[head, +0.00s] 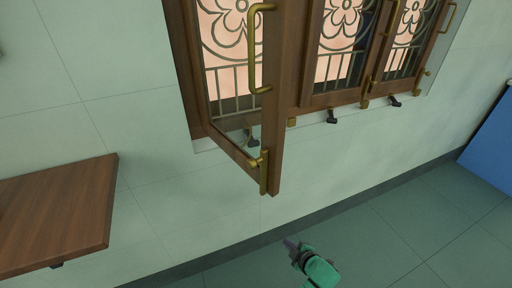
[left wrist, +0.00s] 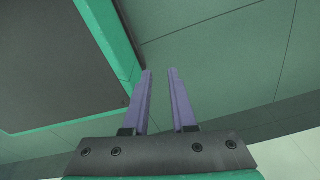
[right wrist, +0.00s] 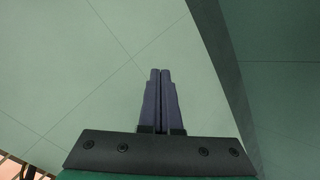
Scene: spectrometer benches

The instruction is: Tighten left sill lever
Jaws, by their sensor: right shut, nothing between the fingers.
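A small dark lever (head: 251,137) sits on the sill at the left, seen past the open wooden window sash (head: 273,120). Two more dark levers stand farther right along the sill, a middle one (head: 332,117) and a right one (head: 395,101). My right gripper (head: 287,242) is low in front of the wall, well below the sill and apart from all levers. In the right wrist view its fingers (right wrist: 160,72) are together and empty. My left gripper (left wrist: 160,72) is open and empty in the left wrist view and is out of the head view. No lever shows in either wrist view.
The open sash juts into the room with a brass handle (head: 254,50) and a brass latch (head: 263,172). A brown wooden tabletop (head: 60,215) stands at the left. A blue panel (head: 492,140) is at the right. The floor (head: 400,220) between is clear.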

